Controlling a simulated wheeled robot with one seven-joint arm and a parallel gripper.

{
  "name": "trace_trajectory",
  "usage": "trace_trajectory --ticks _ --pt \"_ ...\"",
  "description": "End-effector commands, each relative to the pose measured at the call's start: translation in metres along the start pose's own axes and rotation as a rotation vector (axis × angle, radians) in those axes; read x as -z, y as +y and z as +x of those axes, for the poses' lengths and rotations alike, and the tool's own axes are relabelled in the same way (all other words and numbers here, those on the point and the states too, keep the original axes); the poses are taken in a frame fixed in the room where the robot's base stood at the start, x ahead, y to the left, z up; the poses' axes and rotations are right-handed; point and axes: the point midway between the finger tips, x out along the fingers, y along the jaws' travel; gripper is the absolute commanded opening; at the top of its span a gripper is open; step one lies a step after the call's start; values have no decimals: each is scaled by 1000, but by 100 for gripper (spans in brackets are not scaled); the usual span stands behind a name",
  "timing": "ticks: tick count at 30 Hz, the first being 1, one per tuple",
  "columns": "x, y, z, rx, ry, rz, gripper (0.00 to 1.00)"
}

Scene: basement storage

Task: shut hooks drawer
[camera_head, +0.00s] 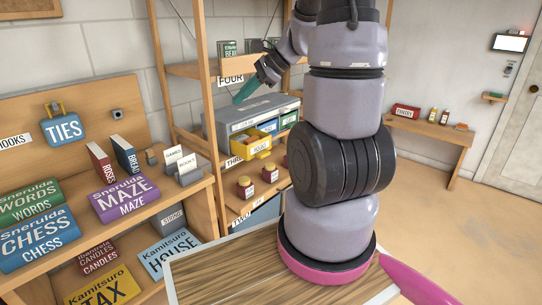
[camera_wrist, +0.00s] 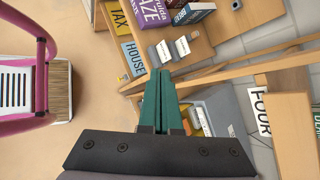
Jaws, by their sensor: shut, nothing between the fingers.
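A grey drawer cabinet (camera_head: 228,114) stands on the wooden shelf rack in the head view. Its yellow drawer (camera_head: 262,150) is at the left of the front and sticks out, open; its small front label is too small to read surely. A blue drawer (camera_head: 268,127) and a green drawer (camera_head: 289,121) sit to its right, looking pushed in. My gripper (camera_head: 240,100) has teal fingers, shut and empty, above the cabinet's top. In the wrist view the shut fingers (camera_wrist: 160,75) point towards the shelves, with the grey cabinet (camera_wrist: 225,108) to their right.
Red-lidded jars (camera_head: 245,187) stand on the shelf below the yellow drawer. A rack post (camera_head: 208,100) rises left of the cabinet. A bookcase with boxes and a card holder (camera_head: 190,174) is at left. A wall table (camera_head: 430,128) stands at right, with open floor before it.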

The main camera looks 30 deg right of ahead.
Motion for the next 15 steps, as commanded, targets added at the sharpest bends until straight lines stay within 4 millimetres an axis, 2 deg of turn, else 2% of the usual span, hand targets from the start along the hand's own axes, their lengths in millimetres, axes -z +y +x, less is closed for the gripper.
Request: trace_trajectory --ticks 1,5,7,12,15 --pt "25 -3 10 21 -3 112 0" --pt "89 -12 28 113 0 382 0" --pt "128 -11 36 167 14 522 0" --pt "222 5 47 302 80 812 0" --pt "264 19 48 365 122 926 0"
